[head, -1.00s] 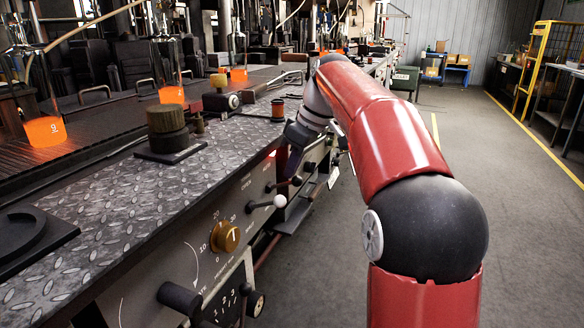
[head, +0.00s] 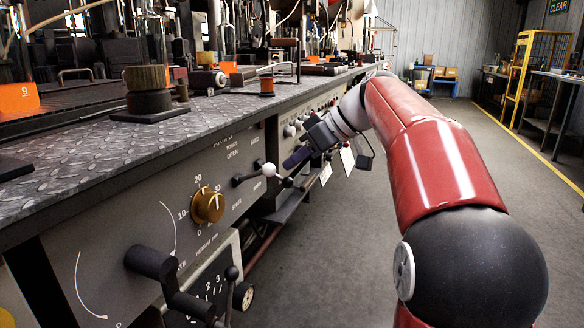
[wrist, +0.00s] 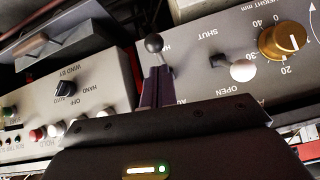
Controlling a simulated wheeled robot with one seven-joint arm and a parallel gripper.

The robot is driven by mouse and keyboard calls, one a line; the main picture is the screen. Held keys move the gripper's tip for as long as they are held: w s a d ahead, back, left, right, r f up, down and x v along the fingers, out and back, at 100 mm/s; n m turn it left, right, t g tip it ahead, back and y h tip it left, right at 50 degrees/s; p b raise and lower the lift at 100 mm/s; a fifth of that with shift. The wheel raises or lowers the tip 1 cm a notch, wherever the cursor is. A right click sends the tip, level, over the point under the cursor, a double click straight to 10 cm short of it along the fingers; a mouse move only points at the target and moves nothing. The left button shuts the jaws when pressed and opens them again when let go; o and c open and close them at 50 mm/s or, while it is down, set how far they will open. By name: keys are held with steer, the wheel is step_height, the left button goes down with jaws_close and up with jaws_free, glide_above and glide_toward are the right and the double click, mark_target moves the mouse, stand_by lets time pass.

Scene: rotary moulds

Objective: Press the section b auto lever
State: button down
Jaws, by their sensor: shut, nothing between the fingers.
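The lever with a dark ball (wrist: 153,43) stands out from the grey panel in the wrist view, between partly hidden lettering starting with H and A. It is probably the auto lever; no section letter is readable. In the head view the dark lever (head: 287,182) sits right of the white-knobbed lever (head: 268,170). My gripper (head: 289,162) is shut and empty, its purple fingers pointing left toward the panel, close to the dark lever. In the wrist view my fingers (wrist: 156,76) overlap the lever's lower part; I cannot tell whether they touch.
The white-knobbed lever (wrist: 241,70) is beside the fingers, between SHUT and OPEN. A brass dial (head: 208,205) and a black handle (head: 150,262) are nearer on the panel. A neighbouring panel (wrist: 60,95) has a rotary switch and coloured buttons. The floor (head: 345,260) at right is clear.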

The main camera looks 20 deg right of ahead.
steer(key=shift+s+d+f+b, duration=0.15)
steer(key=shift+f+b, duration=0.5)
steer(key=shift+f, duration=0.35)
